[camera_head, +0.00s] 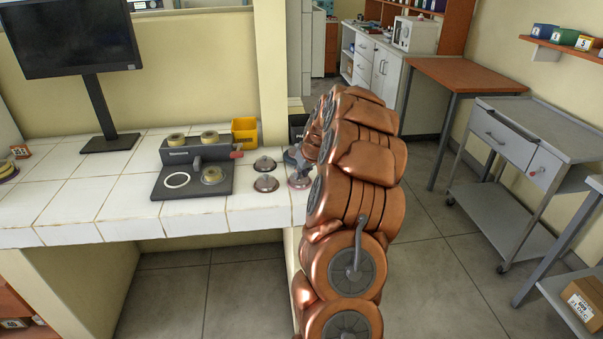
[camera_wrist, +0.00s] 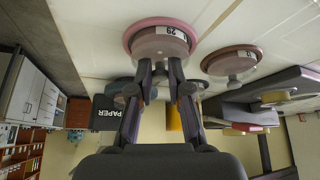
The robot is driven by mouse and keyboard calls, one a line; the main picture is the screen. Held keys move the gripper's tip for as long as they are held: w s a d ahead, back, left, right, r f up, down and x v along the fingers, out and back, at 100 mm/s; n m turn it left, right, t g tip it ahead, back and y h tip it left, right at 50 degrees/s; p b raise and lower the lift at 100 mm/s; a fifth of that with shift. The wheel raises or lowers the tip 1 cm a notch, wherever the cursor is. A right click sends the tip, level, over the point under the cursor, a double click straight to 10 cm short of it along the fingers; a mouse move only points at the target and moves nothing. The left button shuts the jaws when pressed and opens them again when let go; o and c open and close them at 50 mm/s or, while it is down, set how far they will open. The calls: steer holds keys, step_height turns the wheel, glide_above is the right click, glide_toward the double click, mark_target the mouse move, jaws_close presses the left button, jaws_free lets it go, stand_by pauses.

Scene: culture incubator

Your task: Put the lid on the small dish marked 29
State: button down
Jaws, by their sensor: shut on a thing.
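The small dish marked 29 (camera_wrist: 166,31) has a pink rim and sits on the white tiled counter. It appears upside down at the top of the wrist view. It also shows in the head view (camera_head: 299,183) near the counter's right end, partly behind my arm. My gripper (camera_wrist: 161,68) is directly over the dish, its fingers closed on the lid (camera_wrist: 157,48) at its knob. The lid is at the dish's top; I cannot tell whether it rests fully on it. In the head view my gripper (camera_head: 296,158) is small and partly covered by my arm.
Two similar knobbed dishes (camera_head: 264,164) (camera_head: 266,183) stand close to the left. Left of them is a dark grey device (camera_head: 195,152) with rolls on it and a white ring (camera_head: 176,180) in front. A yellow box (camera_head: 245,128) and a black PAPER bin (camera_wrist: 105,113) are behind.

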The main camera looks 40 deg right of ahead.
steer(key=c, duration=1)
jaws_free()
steer(key=o, duration=0.5)
steer(key=shift+c, duration=0.2)
steer(key=shift+r, duration=0.2)
steer(key=shift+r, duration=3.3)
jaws_close()
